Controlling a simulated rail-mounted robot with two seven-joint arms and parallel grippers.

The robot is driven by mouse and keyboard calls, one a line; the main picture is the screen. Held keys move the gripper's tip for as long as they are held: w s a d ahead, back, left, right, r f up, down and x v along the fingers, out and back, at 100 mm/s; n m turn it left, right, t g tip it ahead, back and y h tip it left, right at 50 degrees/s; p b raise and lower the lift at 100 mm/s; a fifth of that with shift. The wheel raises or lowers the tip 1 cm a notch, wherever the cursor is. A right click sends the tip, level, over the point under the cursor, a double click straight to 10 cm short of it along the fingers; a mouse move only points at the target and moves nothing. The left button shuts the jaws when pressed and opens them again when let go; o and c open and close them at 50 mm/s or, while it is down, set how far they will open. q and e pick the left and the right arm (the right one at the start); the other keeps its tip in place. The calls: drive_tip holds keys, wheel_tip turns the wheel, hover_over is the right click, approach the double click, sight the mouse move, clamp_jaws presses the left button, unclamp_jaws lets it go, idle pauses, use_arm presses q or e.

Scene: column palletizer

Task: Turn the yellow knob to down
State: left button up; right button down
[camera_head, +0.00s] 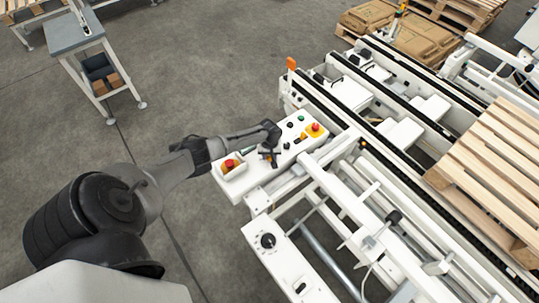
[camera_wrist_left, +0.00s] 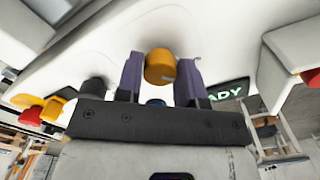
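The yellow knob (camera_wrist_left: 160,66) shows in the left wrist view, standing out from the white control panel. Its exact pointing direction is hard to make out. In the head view, my left gripper (camera_head: 271,146) is over the middle of the control panel (camera_head: 257,183) and mostly hides the knob. My right gripper is in neither view.
A red emergency button (camera_head: 231,164) is left of the gripper on the panel; another (camera_head: 315,127) is right of it. Conveyor frames and a wooden pallet (camera_head: 495,165) fill the right side. A grey stand (camera_head: 77,35) is at upper left, with open floor around it.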

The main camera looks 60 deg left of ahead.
use_arm(q)
drive_tip(key=o, duration=0.4)
drive_tip(key=shift+r, duration=0.1)
wheel_tip(320, 180, up, 14)
drive_tip(key=p, duration=0.3)
drive_tip(key=shift+f, duration=0.2)
idle(0.6)
